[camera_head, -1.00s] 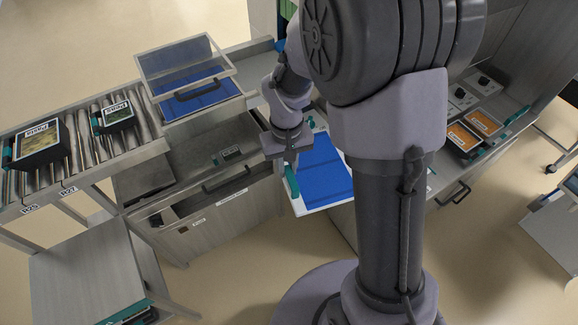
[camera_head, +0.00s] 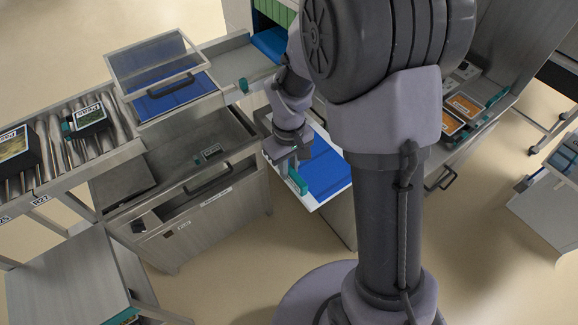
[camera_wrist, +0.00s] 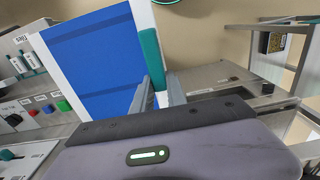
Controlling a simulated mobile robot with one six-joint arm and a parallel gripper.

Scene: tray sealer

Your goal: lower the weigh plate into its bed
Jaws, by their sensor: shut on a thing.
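A flat white-edged plate with a blue top (camera_head: 325,172), which looks like the weigh plate, hangs below my wrist in the head view. It has a teal grip (camera_head: 298,182) on its near left edge. My gripper (camera_head: 292,163) is shut on that grip. In the wrist view the blue plate (camera_wrist: 95,62) extends away from the fingers, and the teal grip (camera_wrist: 151,60) stands between them. My arm hides part of the plate in the head view. I cannot tell for certain which recess is the plate's bed.
A steel cabinet (camera_head: 205,222) with an open-topped recess stands left of the plate. Behind it is a clear hinged lid (camera_head: 155,62) over a blue surface. A roller conveyor (camera_head: 50,160) with boxes is at far left. Trays with orange packs (camera_head: 465,107) lie at right.

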